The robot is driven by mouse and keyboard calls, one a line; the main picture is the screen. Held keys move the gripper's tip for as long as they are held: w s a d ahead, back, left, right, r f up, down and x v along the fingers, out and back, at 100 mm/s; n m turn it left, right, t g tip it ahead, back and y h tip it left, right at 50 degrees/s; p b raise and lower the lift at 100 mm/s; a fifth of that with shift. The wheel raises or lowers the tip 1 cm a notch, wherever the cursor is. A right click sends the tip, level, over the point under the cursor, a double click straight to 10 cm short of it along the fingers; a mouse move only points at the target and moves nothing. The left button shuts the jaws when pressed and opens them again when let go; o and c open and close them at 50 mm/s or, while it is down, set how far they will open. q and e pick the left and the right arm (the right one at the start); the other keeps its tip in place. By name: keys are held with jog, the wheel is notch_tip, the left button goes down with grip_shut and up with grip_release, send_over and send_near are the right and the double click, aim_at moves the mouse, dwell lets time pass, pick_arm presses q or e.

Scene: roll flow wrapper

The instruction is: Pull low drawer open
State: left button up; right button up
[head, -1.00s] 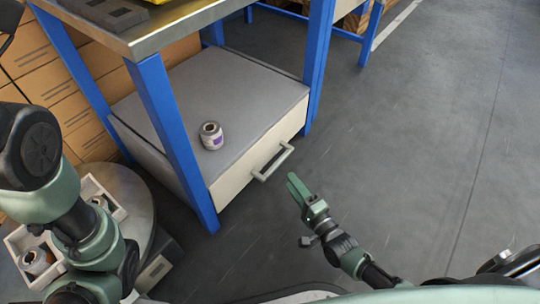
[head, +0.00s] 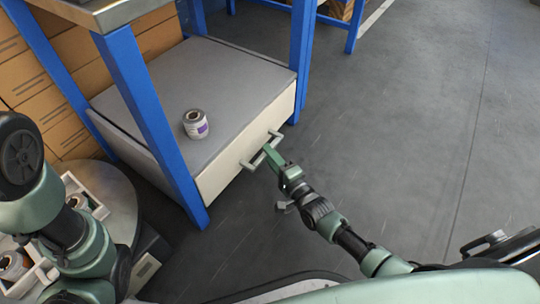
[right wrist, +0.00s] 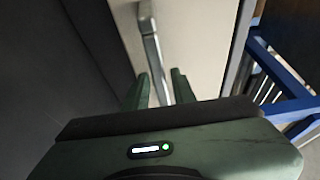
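The low drawer (head: 235,160) has a cream front under a grey-topped cabinet (head: 160,75) between blue table legs, and it looks closed. Its grey bar handle (head: 246,165) sticks out from the front. My right gripper (head: 269,153) is at the handle, its fingers hiding the middle of the bar. In the right wrist view the two green fingers (right wrist: 161,85) are apart, with the handle bar (right wrist: 152,48) running between them. Contact with the bar cannot be told. My left arm shows at the left, but its gripper is out of view.
A round table (head: 125,205) with white trays of rolls is at lower left. Cardboard boxes (head: 75,80) are behind. The floor (head: 420,120) to the right is clear.

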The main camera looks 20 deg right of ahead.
grip_shut()
dwell(1.2)
